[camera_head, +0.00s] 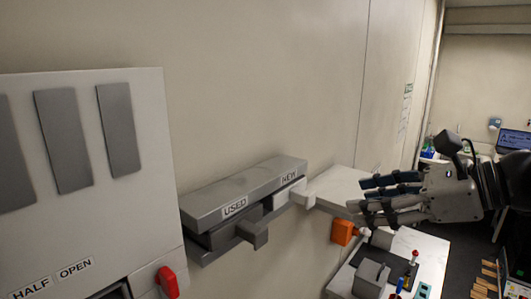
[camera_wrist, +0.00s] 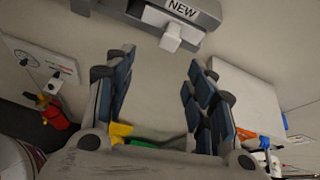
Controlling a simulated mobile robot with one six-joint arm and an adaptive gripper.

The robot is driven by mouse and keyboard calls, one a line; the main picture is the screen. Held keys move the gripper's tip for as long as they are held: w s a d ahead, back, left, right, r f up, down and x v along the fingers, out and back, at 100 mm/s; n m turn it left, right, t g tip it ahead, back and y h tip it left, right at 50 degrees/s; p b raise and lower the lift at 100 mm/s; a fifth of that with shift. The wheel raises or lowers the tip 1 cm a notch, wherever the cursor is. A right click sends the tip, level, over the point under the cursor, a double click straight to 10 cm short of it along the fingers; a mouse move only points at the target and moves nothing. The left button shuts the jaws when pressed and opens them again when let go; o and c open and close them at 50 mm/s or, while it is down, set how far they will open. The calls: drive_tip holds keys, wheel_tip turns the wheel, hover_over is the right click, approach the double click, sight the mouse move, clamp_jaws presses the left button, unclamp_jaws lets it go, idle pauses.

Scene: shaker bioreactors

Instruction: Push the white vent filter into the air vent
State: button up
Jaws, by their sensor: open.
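The grey wall unit (camera_head: 240,185), which looks like the air vent, carries the labels USED and NEW. The white vent filter (camera_head: 300,192) sits at the NEW end, with its block-shaped end sticking out. It also shows in the wrist view (camera_wrist: 172,36) at the top, below the NEW label. A grey filter-like piece (camera_head: 253,232) sticks out at the USED end. My gripper (camera_head: 360,200) is open and empty, to the right of the white filter and apart from it. In the wrist view my fingers (camera_wrist: 162,60) are spread wide, with the filter beyond and between them.
A white box (camera_head: 335,184) is on the wall just right of the vent, close to my fingers. An orange item (camera_head: 342,232) is below it. A cabinet (camera_head: 85,170) labelled HALF and OPEN, with a red handle (camera_head: 168,282), stands left. A cluttered white bench (camera_head: 415,245) lies below right.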

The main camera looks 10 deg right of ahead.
sight(313, 198)
drive_tip(key=w+a+f, duration=0.1)
drive_tip(key=w+a, duration=0.2)
drive_tip(key=w+a+f+m, duration=0.1)
drive_tip(key=w+a, duration=0.1)
drive_tip(key=w, duration=0.2)
drive_tip(key=w+a+f+m, duration=0.1)
drive_tip(key=w+a+f, duration=0.1)
drive_tip(key=w+a, duration=0.1)
drive_tip(key=shift+w+a+f+t, duration=0.1)
drive_tip(key=shift+w+a+t, duration=0.15)
drive_tip(key=shift+a+t, duration=0.1)
drive_tip(key=shift+c, duration=0.2)
clamp_jaws()
idle(0.6)
drive_tip(key=shift+s+d, duration=0.1)
drive_tip(key=shift+d, duration=0.05)
drive_tip(key=shift+s+d+p, duration=0.3)
drive_tip(key=shift+s+d, duration=0.1)
drive_tip(key=shift+s, duration=0.05)
drive_tip(key=shift+s+d, duration=0.2)
